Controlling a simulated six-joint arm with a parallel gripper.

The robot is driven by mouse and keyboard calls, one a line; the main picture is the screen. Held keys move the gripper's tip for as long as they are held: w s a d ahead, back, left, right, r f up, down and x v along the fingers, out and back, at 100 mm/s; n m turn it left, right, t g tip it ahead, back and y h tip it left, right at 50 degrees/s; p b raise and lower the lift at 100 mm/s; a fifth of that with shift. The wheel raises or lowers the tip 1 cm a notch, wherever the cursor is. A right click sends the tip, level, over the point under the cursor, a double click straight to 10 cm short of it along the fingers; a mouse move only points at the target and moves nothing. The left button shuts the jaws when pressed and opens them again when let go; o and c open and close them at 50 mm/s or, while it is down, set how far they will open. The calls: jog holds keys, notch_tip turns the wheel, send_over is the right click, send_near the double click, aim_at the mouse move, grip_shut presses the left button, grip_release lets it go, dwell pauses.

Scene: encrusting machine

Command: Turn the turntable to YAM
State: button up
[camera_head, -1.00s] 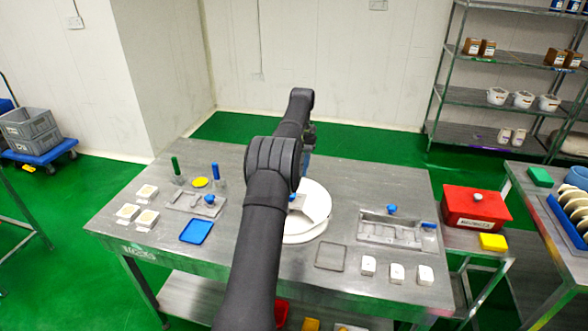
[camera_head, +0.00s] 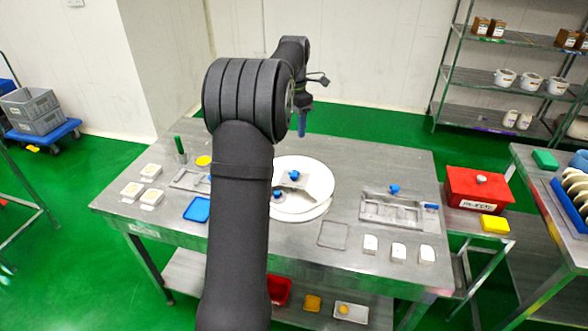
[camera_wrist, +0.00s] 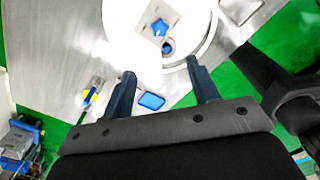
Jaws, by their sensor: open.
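The turntable (camera_head: 318,180) is a round white disc on the metal table, partly behind my arm in the head view. A grey plate with a blue knob (camera_head: 294,175) lies on it, and a small round blue-topped piece (camera_head: 278,196) sits near its front left. In the wrist view the turntable (camera_wrist: 200,38) is at the top, with the blue knob (camera_wrist: 160,28) on its plate. My gripper (camera_head: 303,122) is raised above and behind the turntable, touching nothing. In the wrist view its two fingers (camera_wrist: 162,88) are spread apart and empty. No YAM label is readable.
A blue tray (camera_head: 197,209) and white blocks (camera_head: 151,196) stand left of the turntable. A metal mould with a blue knob (camera_head: 395,189) stands on the right, beyond an empty wire-edged tray (camera_head: 334,234). A red box (camera_head: 474,187) is farther right.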

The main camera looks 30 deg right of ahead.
aim_at(294, 172)
notch_tip(294, 172, down, 17)
jog(key=shift+f, duration=0.1)
dwell(0.3)
jog(key=shift+c, duration=0.4)
grip_shut()
